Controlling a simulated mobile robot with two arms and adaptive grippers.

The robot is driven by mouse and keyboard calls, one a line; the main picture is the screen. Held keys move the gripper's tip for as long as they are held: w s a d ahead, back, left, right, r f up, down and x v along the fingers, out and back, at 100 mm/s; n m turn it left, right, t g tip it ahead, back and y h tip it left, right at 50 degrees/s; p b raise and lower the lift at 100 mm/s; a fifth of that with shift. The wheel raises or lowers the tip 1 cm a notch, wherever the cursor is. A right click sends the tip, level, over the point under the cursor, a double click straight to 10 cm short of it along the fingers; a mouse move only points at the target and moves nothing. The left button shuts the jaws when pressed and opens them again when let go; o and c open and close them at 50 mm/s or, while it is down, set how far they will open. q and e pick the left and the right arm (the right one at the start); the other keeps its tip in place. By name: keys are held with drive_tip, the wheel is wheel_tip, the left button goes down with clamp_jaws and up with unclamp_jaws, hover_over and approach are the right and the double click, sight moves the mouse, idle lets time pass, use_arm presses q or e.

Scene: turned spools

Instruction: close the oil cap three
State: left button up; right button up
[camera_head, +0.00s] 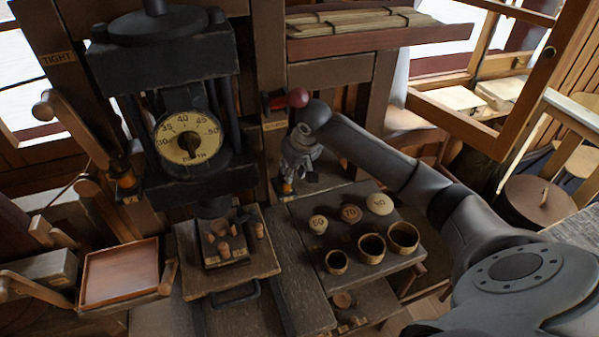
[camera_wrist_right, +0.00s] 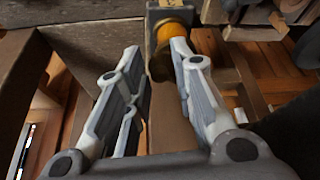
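In the head view, a small amber oil cup (camera_head: 287,187) sits low on the wooden post, just below my right gripper (camera_head: 292,172). In the right wrist view an amber cup (camera_wrist_right: 178,32) on a dark bracket is ahead, with a brown rounded cap-like part (camera_wrist_right: 160,66) below it. My right gripper (camera_wrist_right: 155,58) is open, its fingers apart. The brown part lies near the right-hand finger; I cannot tell whether they touch. Another amber cup (camera_head: 124,178) is on the left post. No number three is readable on either cup. My left gripper is not in view.
A dark press with a round dial (camera_head: 188,138) stands left of my right arm. Numbered discs (camera_head: 351,213) and wooden cups (camera_head: 372,248) stand on the bench below. A red-brown tray (camera_head: 120,274) is at left.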

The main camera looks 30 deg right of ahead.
drive_tip(key=s, duration=1.2)
drive_tip(key=shift+s+a+r, duration=0.2)
drive_tip(key=shift+a+r, duration=0.05)
drive_tip(key=shift+r, duration=0.2)
